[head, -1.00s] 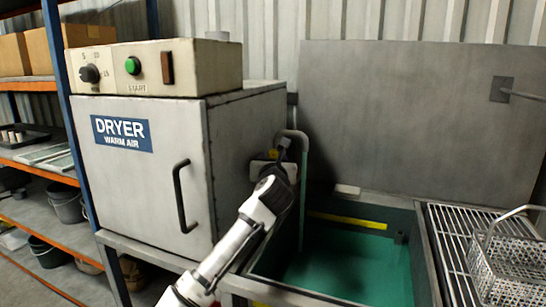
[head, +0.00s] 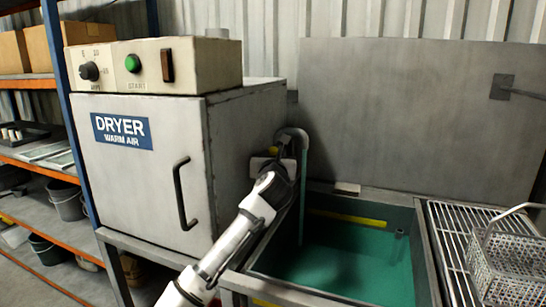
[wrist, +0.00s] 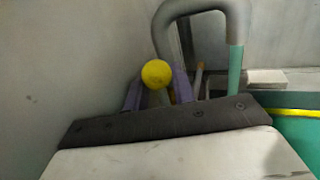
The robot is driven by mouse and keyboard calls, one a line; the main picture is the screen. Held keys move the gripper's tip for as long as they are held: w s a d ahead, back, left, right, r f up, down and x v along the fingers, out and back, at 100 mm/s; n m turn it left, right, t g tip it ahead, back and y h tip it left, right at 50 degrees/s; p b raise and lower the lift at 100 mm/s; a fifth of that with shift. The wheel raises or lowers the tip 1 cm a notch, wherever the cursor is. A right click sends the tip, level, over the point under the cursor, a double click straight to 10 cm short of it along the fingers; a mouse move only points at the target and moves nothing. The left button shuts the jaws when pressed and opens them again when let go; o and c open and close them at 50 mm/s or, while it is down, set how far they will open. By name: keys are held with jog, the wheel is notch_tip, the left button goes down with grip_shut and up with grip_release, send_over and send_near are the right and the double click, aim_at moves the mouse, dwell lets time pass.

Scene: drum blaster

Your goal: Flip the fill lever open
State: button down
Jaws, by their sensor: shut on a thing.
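A round yellow knob (wrist: 157,74), seemingly the end of the fill lever, shows between the purple fingers of my gripper (wrist: 157,92) in the wrist view. The fingers are closed on it. The lever's stem below the knob is mostly hidden by the dark gripper body. In the head view my gripper (head: 283,158) is beside the dryer's right side, at the curved fill pipe. The grey and teal pipe (wrist: 235,55) bends over just behind and right of the knob. The lever itself is hard to make out in the head view.
The dryer (head: 150,180) stands close on the left. The tank (head: 424,260) with green liquid lies below right, with a grey panel (head: 410,120) behind. A draining grille (head: 445,235) and wire basket (head: 510,265) are at far right. Shelves (head: 40,175) stand far left.

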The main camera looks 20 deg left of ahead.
jog(key=shift+a+r+n+p, duration=0.3)
jog(key=shift+n+p, duration=0.1)
jog(key=shift+p, duration=0.35)
jog(key=shift+a+f+n+g+h+p, duration=0.15)
jog(key=shift+a+n+g+h+p, duration=0.15)
jog(key=shift+n+p, duration=0.15)
jog(key=c, duration=1.2)
grip_release()
jog(key=shift+f, duration=0.1)
jog(key=shift+s, duration=0.1)
